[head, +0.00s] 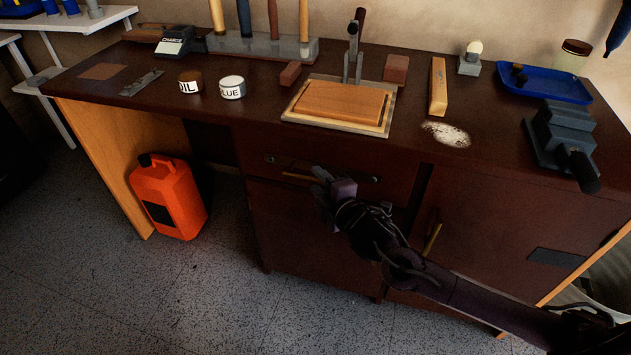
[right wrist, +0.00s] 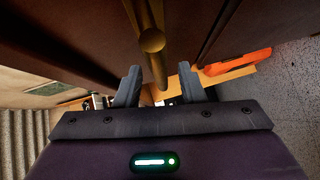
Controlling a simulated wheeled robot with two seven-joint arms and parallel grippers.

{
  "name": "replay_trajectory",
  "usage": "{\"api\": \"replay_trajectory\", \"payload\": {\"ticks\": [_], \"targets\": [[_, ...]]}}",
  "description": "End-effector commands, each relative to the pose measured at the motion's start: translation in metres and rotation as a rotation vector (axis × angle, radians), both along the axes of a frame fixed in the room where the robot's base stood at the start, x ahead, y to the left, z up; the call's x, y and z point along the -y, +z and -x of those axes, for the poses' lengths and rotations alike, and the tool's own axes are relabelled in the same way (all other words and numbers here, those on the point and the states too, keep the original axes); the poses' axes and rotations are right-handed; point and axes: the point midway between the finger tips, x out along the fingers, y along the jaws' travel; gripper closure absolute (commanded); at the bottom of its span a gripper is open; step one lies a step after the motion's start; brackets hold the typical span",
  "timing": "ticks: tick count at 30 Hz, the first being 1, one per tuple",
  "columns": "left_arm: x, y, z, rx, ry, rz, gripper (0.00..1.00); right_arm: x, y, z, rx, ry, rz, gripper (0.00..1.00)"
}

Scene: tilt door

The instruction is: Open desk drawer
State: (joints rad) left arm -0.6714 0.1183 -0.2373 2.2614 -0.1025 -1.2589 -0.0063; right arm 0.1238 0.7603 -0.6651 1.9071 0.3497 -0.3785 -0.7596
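The dark brown desk drawer (head: 340,160) sits under the desk top and looks shut. Its brass bar handle (head: 297,175) runs across the front; its middle is hidden behind my right gripper (head: 326,182). In the right wrist view, my right gripper (right wrist: 157,88) is open, with a finger on each side of the line of the handle bar (right wrist: 152,40). The bar reaches down toward the gap between the fingertips. I cannot tell whether either finger touches it. My left gripper is not in view.
A cabinet door (head: 490,230) with an upright brass handle (head: 432,238) is right of the drawer, behind my right arm. An orange canister (head: 168,197) stands on the floor at left. The desk top holds a cutting board (head: 388,125), jars and tools. The front floor is clear.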

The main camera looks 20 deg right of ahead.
Motion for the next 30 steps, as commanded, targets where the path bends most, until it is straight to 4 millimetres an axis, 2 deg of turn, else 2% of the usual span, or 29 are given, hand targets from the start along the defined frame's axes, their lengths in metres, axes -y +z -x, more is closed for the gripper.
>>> {"api": "replay_trajectory", "payload": {"ticks": [3,6,14,23,30], "targets": [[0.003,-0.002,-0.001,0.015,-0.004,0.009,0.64,-0.003,-0.003,-0.013,0.001,0.0,-0.002,0.64],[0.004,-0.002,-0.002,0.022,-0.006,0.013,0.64,-0.004,-0.004,-0.018,-0.001,0.001,-0.001,0.64],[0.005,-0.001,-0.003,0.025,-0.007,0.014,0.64,-0.005,-0.004,-0.02,-0.002,0.001,-0.001,0.64],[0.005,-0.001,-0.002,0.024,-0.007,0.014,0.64,-0.004,-0.004,-0.02,-0.002,0.001,-0.001,1.0],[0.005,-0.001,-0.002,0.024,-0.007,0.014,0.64,-0.004,-0.004,-0.019,-0.002,0.0,-0.001,1.0]]}}
